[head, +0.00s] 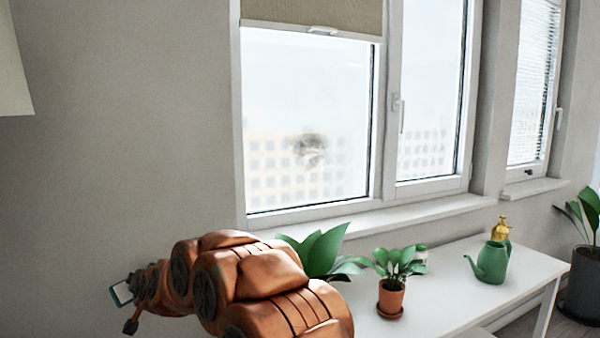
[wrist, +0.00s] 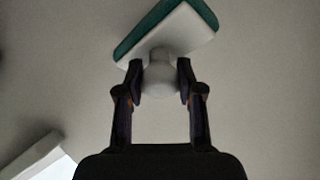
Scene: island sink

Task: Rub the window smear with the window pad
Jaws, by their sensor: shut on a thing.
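The window smear (head: 309,149) is a dark grey smudge on the left window pane (head: 300,90) in the head view. My gripper (wrist: 160,75) is shut on the round white knob of the window pad (wrist: 178,37), which has a white back and a green face turned away from the wrist camera. The pad sits tilted in the jaws. In the head view my gripper (head: 132,300) is at the lower left, in front of the bare wall, with the pad's edge (head: 121,293) showing. The pad is well left of and below the smear, apart from the glass.
A white table (head: 450,285) under the window holds a potted plant (head: 391,290), a larger leafy plant (head: 318,250) partly behind my arm, a green watering can (head: 490,262) and a brass sprayer (head: 501,229). A blind (head: 310,12) covers the window's top. The sill (head: 420,213) juts out.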

